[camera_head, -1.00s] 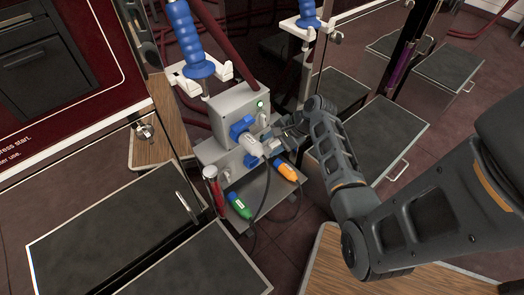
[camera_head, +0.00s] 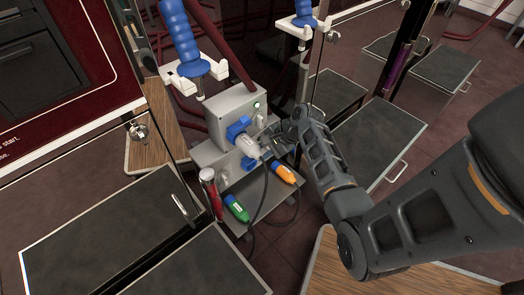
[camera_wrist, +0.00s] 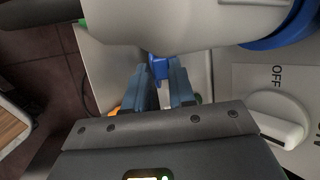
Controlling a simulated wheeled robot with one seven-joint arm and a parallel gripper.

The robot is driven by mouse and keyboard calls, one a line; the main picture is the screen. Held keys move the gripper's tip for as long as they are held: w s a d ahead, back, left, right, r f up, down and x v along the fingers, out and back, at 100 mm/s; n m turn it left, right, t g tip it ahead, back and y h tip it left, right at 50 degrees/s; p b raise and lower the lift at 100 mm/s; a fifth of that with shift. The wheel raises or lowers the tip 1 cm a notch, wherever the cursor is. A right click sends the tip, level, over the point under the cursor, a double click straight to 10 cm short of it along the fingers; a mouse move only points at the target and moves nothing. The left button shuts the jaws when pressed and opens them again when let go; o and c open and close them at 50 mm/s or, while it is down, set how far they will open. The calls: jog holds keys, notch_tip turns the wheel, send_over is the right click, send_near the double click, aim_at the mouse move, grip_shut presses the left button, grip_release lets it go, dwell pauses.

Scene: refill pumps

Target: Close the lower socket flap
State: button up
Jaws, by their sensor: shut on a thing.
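The grey socket box (camera_head: 232,100) stands at the centre of the head view. A white plug (camera_head: 246,146) sits in its blue upper socket (camera_head: 238,127). The plug also fills the top of the wrist view (camera_wrist: 180,22), with a blue ring (camera_wrist: 285,28) at its right. My gripper (camera_head: 276,143) is beside the box, just right of the plug. In the wrist view my gripper (camera_wrist: 162,75) is shut on a small blue piece (camera_wrist: 158,67), which looks like the lower socket flap. The plug hides most of this flap and the lower socket.
A green connector (camera_head: 237,208) and an orange connector (camera_head: 284,173) lie below the box, with dark cables. A red cylinder (camera_head: 211,190) stands at its left. A white OFF knob (camera_wrist: 280,120) is at the wrist view's right. Blue-handled pump nozzles (camera_head: 181,32) hang above.

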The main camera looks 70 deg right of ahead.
jog(key=shift+w+r, duration=0.1)
grip_shut()
